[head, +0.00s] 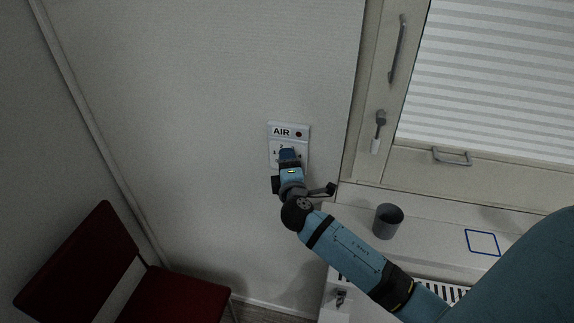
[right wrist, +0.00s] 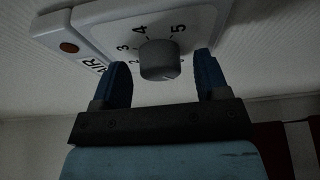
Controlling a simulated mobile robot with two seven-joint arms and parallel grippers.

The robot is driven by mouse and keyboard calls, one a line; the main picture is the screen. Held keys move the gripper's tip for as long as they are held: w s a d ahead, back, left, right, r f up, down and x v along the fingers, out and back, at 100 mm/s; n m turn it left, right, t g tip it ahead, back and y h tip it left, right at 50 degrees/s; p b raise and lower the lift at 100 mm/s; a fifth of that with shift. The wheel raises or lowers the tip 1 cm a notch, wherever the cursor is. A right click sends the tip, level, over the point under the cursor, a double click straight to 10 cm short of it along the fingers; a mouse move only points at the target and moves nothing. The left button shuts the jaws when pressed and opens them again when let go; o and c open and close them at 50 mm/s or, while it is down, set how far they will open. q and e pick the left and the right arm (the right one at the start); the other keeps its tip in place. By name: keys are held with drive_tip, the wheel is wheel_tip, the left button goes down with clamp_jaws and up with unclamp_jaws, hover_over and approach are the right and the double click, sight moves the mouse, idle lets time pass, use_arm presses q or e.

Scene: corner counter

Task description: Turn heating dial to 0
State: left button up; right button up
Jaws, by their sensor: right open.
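A white wall panel marked AIR (head: 303,152) hangs on the wall; it also shows in the right wrist view (right wrist: 205,22). Its grey round dial (right wrist: 160,60) is ringed by printed numbers, with 2, 3, 4 and 5 readable. A small mark shows on the dial's face near its lower edge, but I cannot tell its setting. My right gripper (head: 288,154) is at the panel and covers the dial in the head view. In the right wrist view its blue fingers stand open on either side of the dial, with gaps between. My left gripper is out of view.
A red chair (head: 80,262) stands at the lower left. A counter right of the panel holds a grey cup (head: 388,221) and a blue square outline (head: 482,242). A window with a blind (head: 505,75) and handles is above it. The wall left of the panel is clear.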

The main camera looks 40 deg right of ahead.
drive_tip(key=b+v, duration=0.3)
drive_tip(key=v, duration=1)
drive_tip(key=shift+s+b, duration=0.2)
drive_tip(key=shift+b, duration=0.1)
drive_tip(key=shift+a, duration=0.1)
drive_tip(key=s+a+f+m+g+y, duration=0.1)
drive_tip(key=s+a+f+m+y, duration=0.2)
drive_tip(key=f, duration=0.5)
drive_tip(key=s+a+f+m+g+y, duration=0.2)
drive_tip(key=s+f, duration=0.4)
drive_tip(key=f, duration=0.3)
drive_tip(key=s+a+f+m+g+y, duration=0.2)
drive_tip(key=s+a+f+m+y, duration=0.2)
drive_tip(key=f, duration=0.4)
drive_tip(key=shift+s+a+f+m+y, duration=0.15)
drive_tip(key=shift+s+a+m+y, duration=0.4)
drive_tip(key=shift+a+y, duration=0.55)
